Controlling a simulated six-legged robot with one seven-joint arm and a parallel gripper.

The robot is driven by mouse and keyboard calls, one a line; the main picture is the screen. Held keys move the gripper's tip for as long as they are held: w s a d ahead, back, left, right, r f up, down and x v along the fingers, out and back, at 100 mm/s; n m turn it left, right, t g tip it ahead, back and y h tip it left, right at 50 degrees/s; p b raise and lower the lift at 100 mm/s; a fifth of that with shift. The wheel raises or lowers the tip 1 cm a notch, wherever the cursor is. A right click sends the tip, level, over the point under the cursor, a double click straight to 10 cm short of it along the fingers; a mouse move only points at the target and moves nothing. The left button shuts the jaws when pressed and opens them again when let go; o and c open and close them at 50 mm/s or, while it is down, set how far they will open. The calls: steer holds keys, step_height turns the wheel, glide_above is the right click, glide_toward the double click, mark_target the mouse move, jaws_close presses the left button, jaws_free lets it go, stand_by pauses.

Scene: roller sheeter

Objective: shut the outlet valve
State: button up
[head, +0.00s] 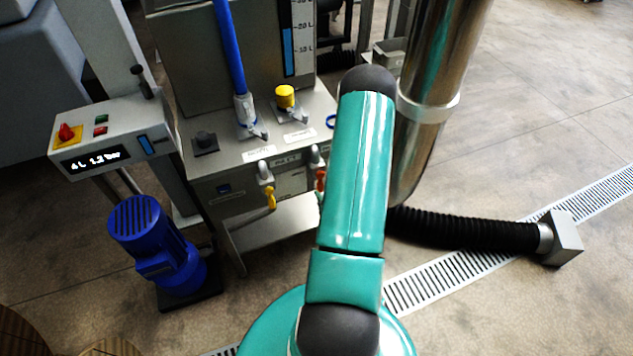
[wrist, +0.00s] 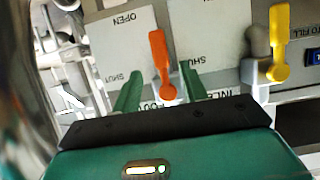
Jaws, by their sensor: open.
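The outlet valve's orange lever (wrist: 162,62) is in the middle of the wrist view, in front of a white label plate (wrist: 118,40) marked OPEN and SHUT. The printing is upside down there. My gripper (wrist: 159,76) is open, with one green finger on each side of the lever and gaps showing on both sides. In the head view the orange lever (head: 320,181) hangs below its grey valve body, right beside my arm, which covers part of that area. My gripper is hidden behind my arm in the head view.
A yellow lever (wrist: 279,42), on the neighbouring valve, is to the right in the wrist view; in the head view it (head: 270,198) is left of the orange one. A shiny steel pipe (head: 430,90) stands close right of my arm. A blue motor (head: 150,240) stands lower left.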

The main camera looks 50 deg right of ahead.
mark_target(321, 186)
steer(key=x, duration=0.8)
jaws_close()
